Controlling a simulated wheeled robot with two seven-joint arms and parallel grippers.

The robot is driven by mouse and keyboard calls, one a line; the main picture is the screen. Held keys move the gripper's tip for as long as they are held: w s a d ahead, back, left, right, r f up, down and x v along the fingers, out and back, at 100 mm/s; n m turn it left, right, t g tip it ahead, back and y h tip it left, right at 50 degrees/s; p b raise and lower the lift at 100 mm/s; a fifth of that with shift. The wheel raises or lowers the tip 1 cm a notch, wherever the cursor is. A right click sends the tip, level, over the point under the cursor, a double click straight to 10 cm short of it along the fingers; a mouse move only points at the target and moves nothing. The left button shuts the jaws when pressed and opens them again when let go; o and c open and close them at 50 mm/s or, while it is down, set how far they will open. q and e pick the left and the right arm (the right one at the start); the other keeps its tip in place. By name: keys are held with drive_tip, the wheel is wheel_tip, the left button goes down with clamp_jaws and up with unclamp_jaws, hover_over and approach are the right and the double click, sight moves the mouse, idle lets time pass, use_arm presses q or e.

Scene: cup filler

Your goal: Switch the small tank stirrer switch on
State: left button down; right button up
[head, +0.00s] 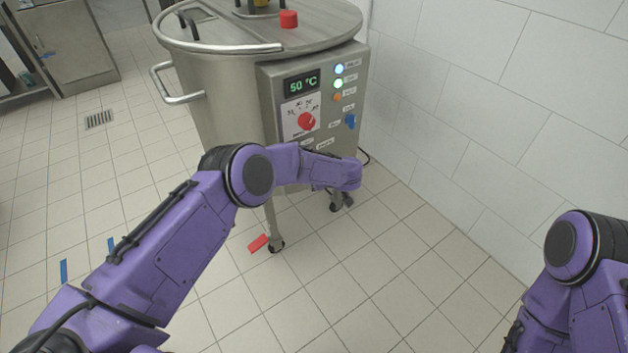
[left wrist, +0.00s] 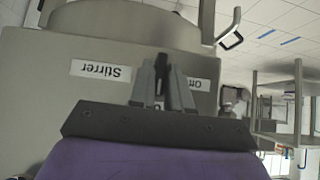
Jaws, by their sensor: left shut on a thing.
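The steel tank (head: 225,110) on wheels stands at the top middle of the head view. Its control box (head: 270,85) faces me. In the left wrist view the panel (left wrist: 60,110) is upside down, with a "Stirrer" label (left wrist: 100,70) and a partly covered on/off label (left wrist: 197,84). My left gripper (left wrist: 163,85) is at the panel between these labels, its fingers shut on the small stirrer switch, which they mostly hide. I cannot tell the switch's position. In the head view my left arm hides the lower panel. My right gripper is not clearly seen.
The panel has a 50 °C display (head: 302,83), a red dial (head: 306,121), a blue knob (head: 350,121) and lit cyan, green and orange lamps. A tiled wall (head: 500,110) is close on the right. The floor (head: 350,270) in front is clear apart from coloured tape.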

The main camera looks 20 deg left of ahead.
idle(0.3)
use_arm(q)
drive_tip(key=c, duration=1.2)
unclamp_jaws()
drive_tip(key=shift+o, duration=0.2)
drive_tip(key=shift+d+r, duration=0.1)
drive_tip(key=p+v, duration=0.1)
drive_tip(key=v, duration=0.9)
drive_tip(key=shift+p, duration=0.3)
drive_tip(key=shift+s+d+r, duration=0.1)
drive_tip(key=shift+s, duration=0.05)
